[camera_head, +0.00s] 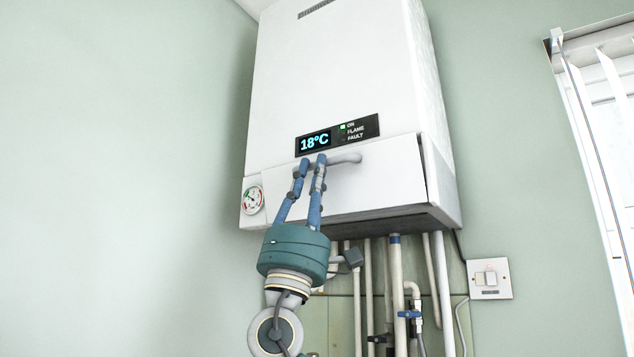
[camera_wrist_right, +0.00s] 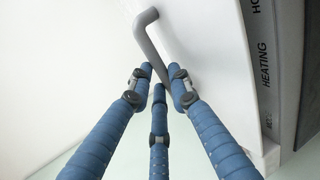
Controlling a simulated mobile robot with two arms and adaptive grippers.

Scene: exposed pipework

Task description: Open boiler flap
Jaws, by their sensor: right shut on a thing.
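The white boiler (camera_head: 350,70) hangs on the wall in the head view. Its flap (camera_head: 380,180) is the lower front panel, with a dark gap along its right edge. A grey bar handle (camera_head: 345,159) runs along the flap's upper part. My right gripper (camera_head: 313,162) comes from below, its blue fingers shut on the left part of the handle. In the right wrist view the fingers (camera_wrist_right: 160,78) close around the grey handle (camera_wrist_right: 148,42), whose bent end shows beyond them. The flap's inside is hidden. My left gripper is not in view.
A display (camera_head: 337,134) reading 18°C sits just above the flap. A pressure gauge (camera_head: 253,199) is at the lower left. Several pipes (camera_head: 397,285) with blue valves run below the boiler. A wall switch (camera_head: 490,279) and a window (camera_head: 600,100) are at the right.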

